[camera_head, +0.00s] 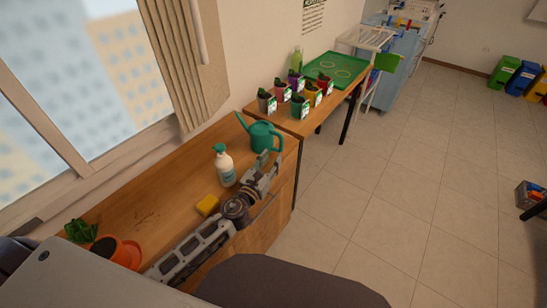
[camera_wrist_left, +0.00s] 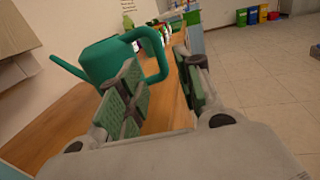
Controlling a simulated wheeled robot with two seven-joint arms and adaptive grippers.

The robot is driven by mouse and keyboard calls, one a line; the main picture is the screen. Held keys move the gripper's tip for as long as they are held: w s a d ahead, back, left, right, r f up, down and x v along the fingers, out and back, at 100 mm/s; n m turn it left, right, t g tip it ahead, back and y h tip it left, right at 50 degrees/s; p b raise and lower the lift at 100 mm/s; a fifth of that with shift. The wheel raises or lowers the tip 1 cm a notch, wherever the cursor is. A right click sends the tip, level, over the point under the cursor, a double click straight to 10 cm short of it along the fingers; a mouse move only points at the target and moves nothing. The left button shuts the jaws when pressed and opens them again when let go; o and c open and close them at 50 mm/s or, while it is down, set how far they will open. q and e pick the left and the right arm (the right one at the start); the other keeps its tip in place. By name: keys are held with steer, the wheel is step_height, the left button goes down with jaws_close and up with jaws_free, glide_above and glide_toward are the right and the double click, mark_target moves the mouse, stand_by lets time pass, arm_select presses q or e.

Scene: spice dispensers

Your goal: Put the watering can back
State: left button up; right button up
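The teal watering can (camera_head: 262,138) stands upright on the near wooden cabinet top, close to its far end. Its spout points left and its looped handle is on the right. In the left wrist view the can (camera_wrist_left: 103,62) is just ahead, with the handle loop (camera_wrist_left: 164,62) seen beyond and between the fingers. My left gripper (camera_head: 273,166) is beside the can on the near side, low over the cabinet's front edge. Its fingers (camera_wrist_left: 160,75) are apart with nothing held between them. Whether a finger touches the can cannot be told. My right gripper is out of view.
A white spray bottle (camera_head: 225,168) stands left of the gripper, with a yellow sponge (camera_head: 208,205) nearer. An orange pot (camera_head: 127,254) lies at the near left. Several small potted plants and a green tray (camera_head: 335,69) are on the farther table.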

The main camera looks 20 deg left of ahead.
arm_select(q)
steer(key=s, duration=0.2)
steer(key=shift+s+a, duration=0.2)
steer(key=shift+s, duration=0.15)
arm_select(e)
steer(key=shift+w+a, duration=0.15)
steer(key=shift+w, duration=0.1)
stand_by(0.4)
arm_select(q)
steer(key=shift+s+f, duration=0.1)
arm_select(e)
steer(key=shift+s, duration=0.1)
